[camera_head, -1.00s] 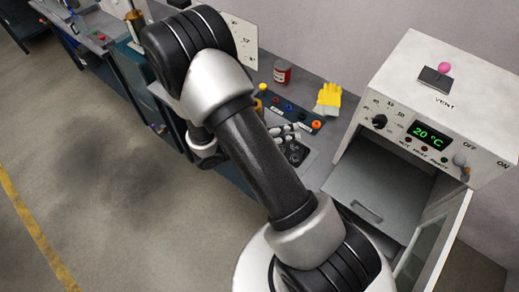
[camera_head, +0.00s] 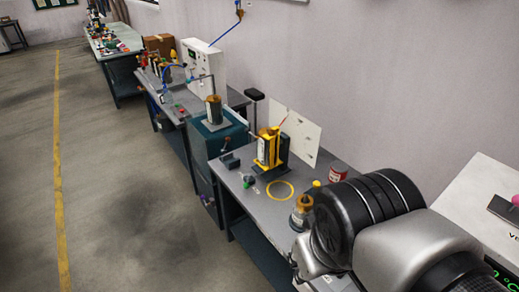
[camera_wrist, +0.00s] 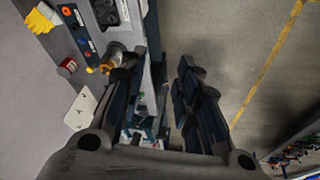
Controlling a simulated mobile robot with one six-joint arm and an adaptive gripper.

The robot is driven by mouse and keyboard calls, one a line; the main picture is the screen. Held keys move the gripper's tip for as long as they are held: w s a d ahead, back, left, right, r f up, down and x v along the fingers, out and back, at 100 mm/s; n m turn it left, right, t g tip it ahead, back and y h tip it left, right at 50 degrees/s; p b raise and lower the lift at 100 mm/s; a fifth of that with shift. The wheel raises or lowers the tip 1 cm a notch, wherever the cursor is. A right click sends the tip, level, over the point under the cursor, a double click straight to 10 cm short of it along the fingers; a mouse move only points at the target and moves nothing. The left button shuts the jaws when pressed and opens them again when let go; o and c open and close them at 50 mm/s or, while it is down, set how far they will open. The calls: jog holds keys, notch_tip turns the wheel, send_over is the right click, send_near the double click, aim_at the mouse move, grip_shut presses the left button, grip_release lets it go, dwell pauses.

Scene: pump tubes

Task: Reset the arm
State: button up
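My arm (camera_head: 400,235) fills the lower right of the head view. Its gripper end is not clearly visible there. In the wrist view my gripper (camera_wrist: 157,72) has its two dark fingers spread well apart. It is open, with nothing held between the fingers. The bench edge and the bare floor show below and between them.
The near bench (camera_head: 240,205) carries a yellow ring (camera_head: 280,190), a yellow-framed fixture (camera_head: 268,149), a red can (camera_head: 338,171) and a brass-topped piece (camera_head: 301,212) close to my arm. A white oven (camera_head: 485,200) stands at the right edge. The floor (camera_head: 110,215) at left is clear.

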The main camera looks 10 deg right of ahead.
jog(key=shift+s+a+r+m+t+y, duration=0.1)
jog(key=shift+a+r+m+t+y, duration=0.3)
jog(key=shift+a+r+m+t, duration=0.25)
jog(key=shift+f, duration=0.1)
notch_tip(320, 180, down, 3)
jog(key=b, duration=0.3)
jog(key=shift+f, duration=0.15)
